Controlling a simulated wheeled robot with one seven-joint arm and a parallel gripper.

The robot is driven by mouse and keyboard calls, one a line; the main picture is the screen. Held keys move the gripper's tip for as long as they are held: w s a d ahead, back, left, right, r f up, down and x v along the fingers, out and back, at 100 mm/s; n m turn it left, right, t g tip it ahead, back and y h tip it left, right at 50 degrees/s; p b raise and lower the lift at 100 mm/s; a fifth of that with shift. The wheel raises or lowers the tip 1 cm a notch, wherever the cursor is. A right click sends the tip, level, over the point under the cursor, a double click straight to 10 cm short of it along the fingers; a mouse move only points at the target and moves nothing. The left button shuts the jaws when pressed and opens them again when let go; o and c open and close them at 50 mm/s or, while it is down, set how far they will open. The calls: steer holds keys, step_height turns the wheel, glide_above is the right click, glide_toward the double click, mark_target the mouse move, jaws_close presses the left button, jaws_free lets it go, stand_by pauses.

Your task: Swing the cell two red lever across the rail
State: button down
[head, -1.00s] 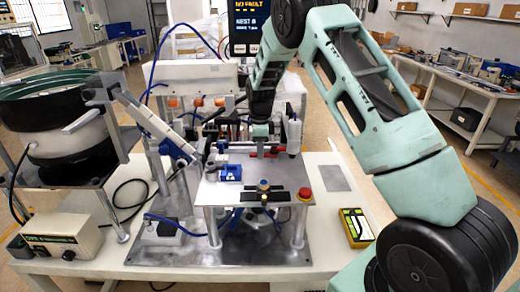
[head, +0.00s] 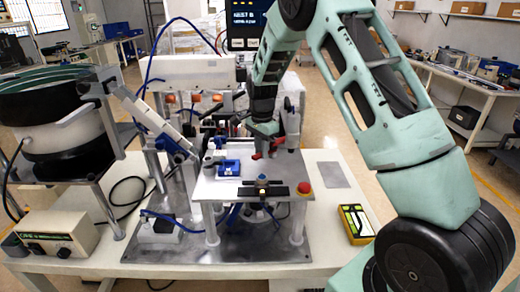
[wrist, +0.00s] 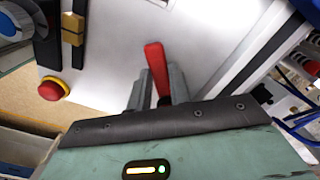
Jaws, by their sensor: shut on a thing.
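The red lever (wrist: 156,65) stands out from between the two fingers of my gripper (wrist: 160,92) in the wrist view. The fingers are shut on it, and its far end points up in the picture over the pale plate. In the head view my gripper (head: 264,136) is low over the back right of the raised plate. Small red parts of the lever (head: 257,156) show beside and below it. The lever's pivot and any cell number are hidden or too small to tell.
The raised plate (head: 215,185) carries a blue block (head: 229,167), a black bar (head: 263,191) and a red stop button (head: 304,188). A bowl feeder (head: 55,125) stands at the left. A yellow device (head: 356,223) lies at the right on the table. The plate's front left is clear.

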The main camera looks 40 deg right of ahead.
steer(key=shift+s+n, duration=0.25)
steer(key=shift+n, duration=0.45)
steer(key=c, duration=1.3)
jaws_free()
steer(key=shift+s, duration=0.1)
step_height(320, 180, up, 18)
steer(key=b, duration=0.3)
steer(key=shift+f+b, duration=0.25)
steer(key=shift+b, duration=0.1)
